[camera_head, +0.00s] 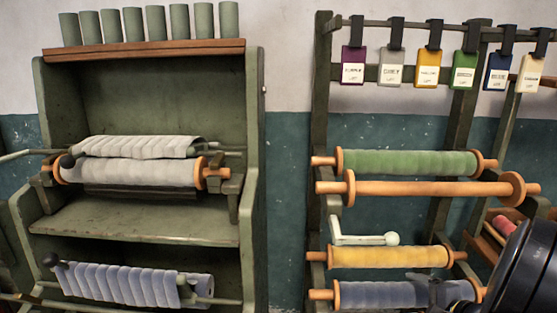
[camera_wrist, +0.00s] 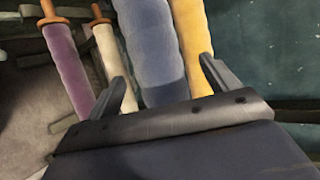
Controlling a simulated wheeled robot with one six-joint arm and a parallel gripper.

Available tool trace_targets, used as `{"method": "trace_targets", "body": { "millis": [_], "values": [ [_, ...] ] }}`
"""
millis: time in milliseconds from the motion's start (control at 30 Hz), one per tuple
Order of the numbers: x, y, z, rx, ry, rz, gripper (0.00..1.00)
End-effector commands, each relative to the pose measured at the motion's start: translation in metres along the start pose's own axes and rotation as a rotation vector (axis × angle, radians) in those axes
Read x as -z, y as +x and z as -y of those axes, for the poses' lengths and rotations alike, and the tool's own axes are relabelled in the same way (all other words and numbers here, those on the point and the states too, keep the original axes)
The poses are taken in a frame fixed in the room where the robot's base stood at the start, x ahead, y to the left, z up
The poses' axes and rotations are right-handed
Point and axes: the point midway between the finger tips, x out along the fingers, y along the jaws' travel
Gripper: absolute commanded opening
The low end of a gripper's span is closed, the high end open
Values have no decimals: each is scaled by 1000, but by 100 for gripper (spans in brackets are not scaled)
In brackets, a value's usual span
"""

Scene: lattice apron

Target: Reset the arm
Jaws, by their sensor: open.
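My gripper (camera_wrist: 164,76) shows in the wrist view with its two fingers spread wide apart. A blue roll (camera_wrist: 152,45) lies in the picture between the fingers, with a yellow roll (camera_wrist: 192,38) close to the right finger. No roll is seen clamped; I cannot tell how far the fingers are from the blue roll. In the head view, a dark rounded part of my arm (camera_head: 528,268) fills the lower right corner. A small dark shape overlaps the blue roll (camera_head: 385,295) there; I cannot tell whether it is my gripper.
The right rack holds a green roll (camera_head: 405,163), a bare orange spindle (camera_head: 430,188), a yellow roll (camera_head: 390,257) and a white crank (camera_head: 365,239). Colored tags (camera_head: 427,68) hang above. A green cabinet (camera_head: 255,130) at left holds grey and blue cloth rolls.

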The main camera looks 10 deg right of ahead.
Motion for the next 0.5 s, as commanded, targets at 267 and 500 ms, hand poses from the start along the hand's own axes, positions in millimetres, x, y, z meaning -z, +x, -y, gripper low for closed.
{"method": "trace_targets", "body": {
  "millis": [267,500],
  "values": [
    [-1,42,2,-2,1,1,83],
    [-1,39,3,-1,0,-1,83]
  ]
}}
